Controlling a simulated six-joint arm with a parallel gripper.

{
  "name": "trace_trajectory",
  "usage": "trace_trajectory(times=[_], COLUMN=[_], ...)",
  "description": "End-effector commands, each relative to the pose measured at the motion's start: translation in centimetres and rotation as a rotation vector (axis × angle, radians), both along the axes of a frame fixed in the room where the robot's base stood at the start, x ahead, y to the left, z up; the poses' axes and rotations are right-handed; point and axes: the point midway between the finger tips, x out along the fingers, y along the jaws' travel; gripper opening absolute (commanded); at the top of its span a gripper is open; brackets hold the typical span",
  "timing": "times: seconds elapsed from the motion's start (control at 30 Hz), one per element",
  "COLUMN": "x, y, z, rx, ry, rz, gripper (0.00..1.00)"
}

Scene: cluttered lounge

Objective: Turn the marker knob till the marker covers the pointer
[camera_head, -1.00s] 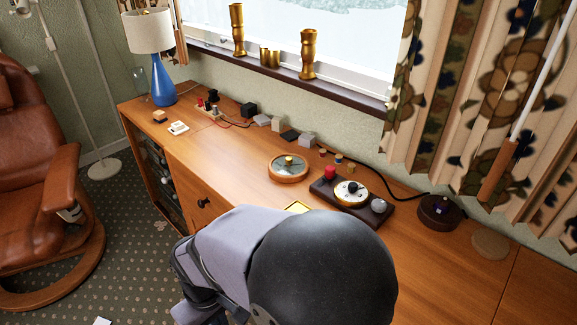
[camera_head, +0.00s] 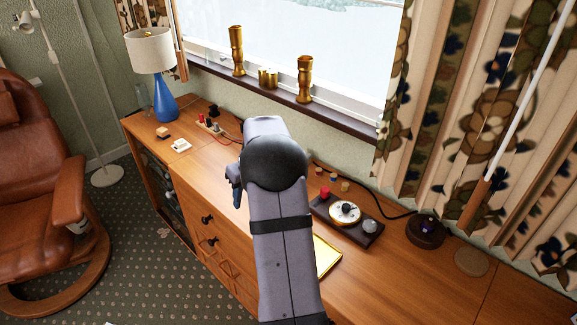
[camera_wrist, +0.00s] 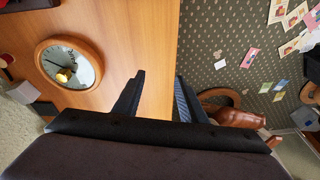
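A round wooden-rimmed dial (camera_wrist: 83,47) with a pale glass face lies on the wooden cabinet top. A brass knob (camera_wrist: 64,76) sits on its face. A dark thin hand shows on the face near the knob; I cannot tell marker from pointer. In the head view my arm hides the dial. My gripper (camera_wrist: 157,84) is open and empty in the wrist view, its two dark fingers apart. It is to the right of the dial in that view, over the cabinet's edge, and not touching it.
A dark board (camera_head: 357,233) with a red button, a white dial and a silver knob lies right of my arm. A gold-edged tray (camera_head: 326,254) is beside my arm. A blue lamp (camera_head: 163,92) stands at the far left; a dark round box (camera_head: 425,231) sits right.

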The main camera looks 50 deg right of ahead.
Motion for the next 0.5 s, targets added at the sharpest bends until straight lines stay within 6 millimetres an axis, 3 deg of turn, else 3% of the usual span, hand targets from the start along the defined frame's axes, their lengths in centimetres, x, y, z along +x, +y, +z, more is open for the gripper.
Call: trace_trajectory(times=[0.03,0.2,0.33,0.5], x=[0.2,-0.2,-1.0,-1.8], y=[-3.2,-11.4,-15.5,-18.1], z=[1.0,2.0,2.4,2.5], rx=[-0.005,-0.031,-0.052,-0.068], ry=[-0.019,-0.081,-0.113,-0.135], rz=[-0.021,-0.043,-0.051,-0.055], gripper=[0.38,0.38,0.38,0.38])
